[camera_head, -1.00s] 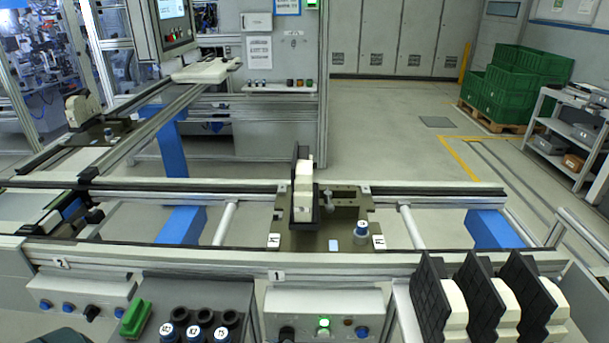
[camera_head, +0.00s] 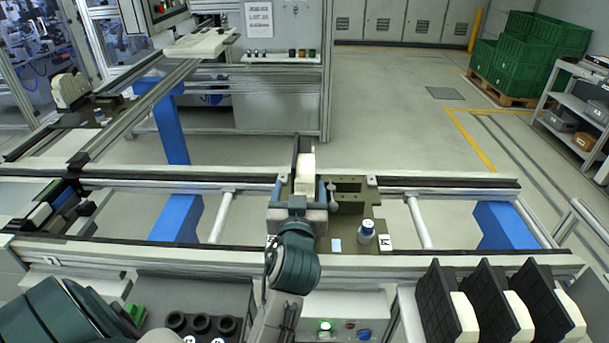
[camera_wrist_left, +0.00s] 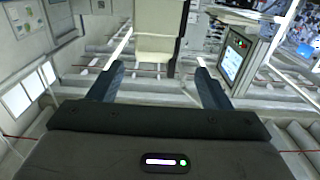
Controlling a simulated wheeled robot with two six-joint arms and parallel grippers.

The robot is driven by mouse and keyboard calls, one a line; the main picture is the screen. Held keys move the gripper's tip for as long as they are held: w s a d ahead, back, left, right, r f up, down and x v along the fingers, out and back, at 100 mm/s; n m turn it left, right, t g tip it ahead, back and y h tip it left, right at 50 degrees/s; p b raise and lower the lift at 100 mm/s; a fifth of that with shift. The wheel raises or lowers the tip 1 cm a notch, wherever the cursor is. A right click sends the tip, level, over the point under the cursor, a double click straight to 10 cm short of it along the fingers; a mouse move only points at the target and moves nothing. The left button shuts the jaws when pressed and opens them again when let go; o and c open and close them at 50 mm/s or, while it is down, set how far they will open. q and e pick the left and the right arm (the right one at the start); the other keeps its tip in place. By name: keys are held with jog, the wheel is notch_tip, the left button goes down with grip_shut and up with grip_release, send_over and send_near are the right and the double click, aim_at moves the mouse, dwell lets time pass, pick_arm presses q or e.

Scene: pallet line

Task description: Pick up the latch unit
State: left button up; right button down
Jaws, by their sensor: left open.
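The latch unit (camera_head: 307,180), a cream block with a black plate on its left side, stands upright on the pallet (camera_head: 347,222) in the middle of the line. It also shows in the left wrist view as a cream block (camera_wrist_left: 155,48) with a dark edge. My left gripper (camera_head: 304,196) is at the near side of the unit, its blue-grey fingers open to either side of it. In the left wrist view the open fingers (camera_wrist_left: 159,76) frame the unit's end, with gaps on both sides. The wrist hides the unit's lower front. My right gripper is out of view.
Several similar black and cream units (camera_head: 440,300) stand in a rack at front right. Dark round holders (camera_head: 200,324) sit at front left. The rail (camera_head: 450,180) right of the pallet is bare.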

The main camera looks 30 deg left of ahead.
aim_at(302, 177)
pick_arm(q)
jog(key=p+x, duration=0.1)
jog(key=x, duration=0.2)
jog(key=shift+w+a+f, duration=0.2)
jog(key=shift+w, duration=0.1)
jog(key=shift+w+a+r+p, duration=0.1)
jog(key=shift+w+r+p, duration=0.05)
jog(key=shift+w+p, duration=0.2)
jog(key=p+x, duration=0.2)
jog(key=x, duration=0.2)
jog(key=shift+w+f, duration=0.15)
jog(key=shift+f, duration=0.1)
jog(key=shift+c, duration=0.2)
jog(key=shift+r, duration=0.1)
jog(key=c, duration=1.4)
grip_shut()
